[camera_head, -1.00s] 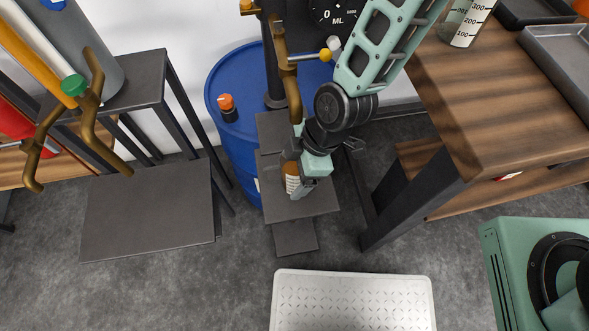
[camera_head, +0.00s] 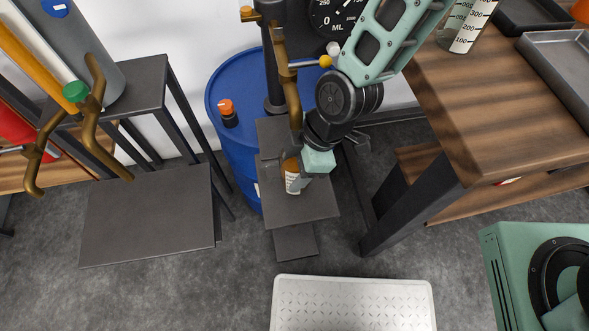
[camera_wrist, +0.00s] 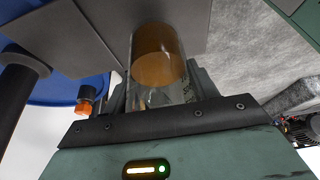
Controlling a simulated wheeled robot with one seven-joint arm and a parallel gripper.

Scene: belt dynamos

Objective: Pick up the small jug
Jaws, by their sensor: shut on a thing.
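The small jug (camera_head: 292,178) is a clear container with white markings and amber liquid in it. In the head view it is over the grey plate (camera_head: 315,207) of the stand in front of the blue drum. I cannot tell whether its base touches the plate. My gripper (camera_head: 297,168) comes at it from the right and is shut on it. In the wrist view the jug (camera_wrist: 158,55) is between the fingers of my gripper (camera_wrist: 160,92), and its lower part is hidden by the gripper body.
A blue drum (camera_head: 228,155) with an orange-capped bottle (camera_head: 228,112) stands behind. A brass hook (camera_head: 288,85) hangs close to my wrist. A wooden table (camera_head: 480,110) stands right, a grey shelf (camera_head: 150,220) left. A white step (camera_head: 352,305) is in front.

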